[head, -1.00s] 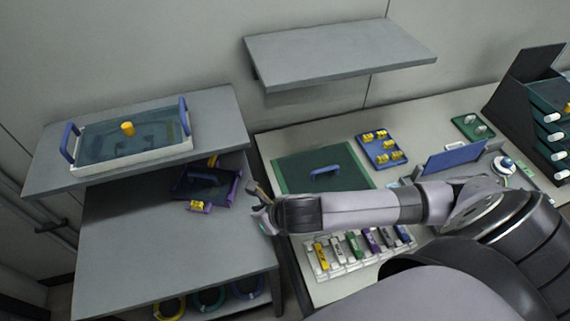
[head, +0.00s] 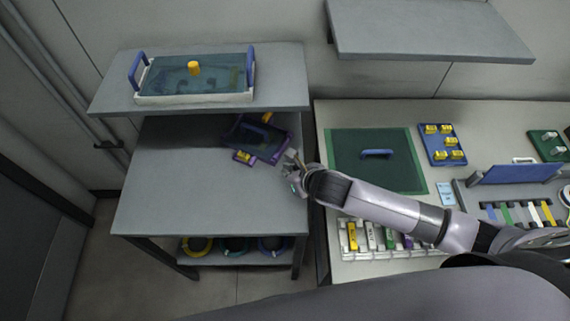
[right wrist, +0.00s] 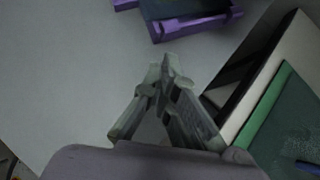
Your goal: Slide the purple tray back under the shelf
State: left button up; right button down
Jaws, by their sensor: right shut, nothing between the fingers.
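The purple tray (head: 277,157) lies on the grey lower shelf board (head: 180,190), partly under the upper shelf (head: 285,95). It sits at an angle, with a dark panel in it and a yellow piece (head: 243,156) at its front left corner. My right gripper (head: 291,160) is just right of the tray's front right corner, shut and empty. In the right wrist view the fingertips (right wrist: 165,60) are together, a little short of the tray's purple edge (right wrist: 195,25). My left gripper is out of view.
A white tray with blue handles (head: 195,97) stands on the upper shelf. Coiled rings (head: 235,245) lie below. The lower board is clear left of the tray.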

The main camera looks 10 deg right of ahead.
aim_at(270, 149)
jog(key=shift+w+a, duration=0.2)
jog(key=shift+w, duration=0.35)
jog(key=shift+w+a, duration=0.1)
jog(key=shift+w, duration=0.3)
jog(key=w+a, duration=0.1)
jog(key=w, duration=0.3)
jog(key=w+a, duration=0.1)
jog(key=w, duration=0.1)
jog(key=shift+w+a, duration=0.3)
jog(key=shift+w, duration=0.1)
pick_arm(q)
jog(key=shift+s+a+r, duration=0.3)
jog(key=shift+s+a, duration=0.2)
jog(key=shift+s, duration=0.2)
pick_arm(e)
jog(key=shift+s, duration=0.1)
